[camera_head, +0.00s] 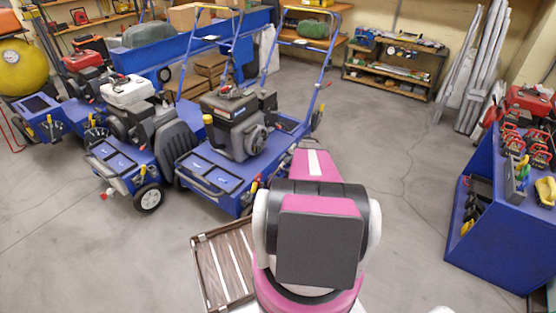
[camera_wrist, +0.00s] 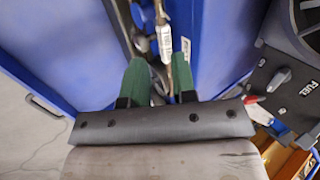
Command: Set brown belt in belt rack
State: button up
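My gripper (camera_wrist: 159,72) shows in the wrist view as two green fingers held apart. It points into a narrow gap between blue machine panels. A thin brown strip (camera_wrist: 161,12) with a white printed tag (camera_wrist: 165,42) lies just beyond the fingertips; I cannot tell whether it is the brown belt. Nothing is clearly gripped between the fingers. In the head view my pink arm hides the gripper. I cannot make out a belt rack for certain. A brown slatted tray (camera_head: 206,267) sits low beside my arm.
Blue wheeled machines with engines (camera_head: 232,125) stand ahead to the left. In the wrist view a dark panel marked FUEL (camera_wrist: 290,90) is close on the right. A blue tool bench (camera_head: 490,225) stands at right. A shelf (camera_head: 390,75) is at the back. The right-centre floor is clear.

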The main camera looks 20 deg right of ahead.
jog(key=x, duration=1.1)
jog(key=shift+w+d, duration=0.1)
jog(key=shift+w, duration=0.15)
grip_shut()
jog(key=shift+r, duration=0.6)
dwell(0.4)
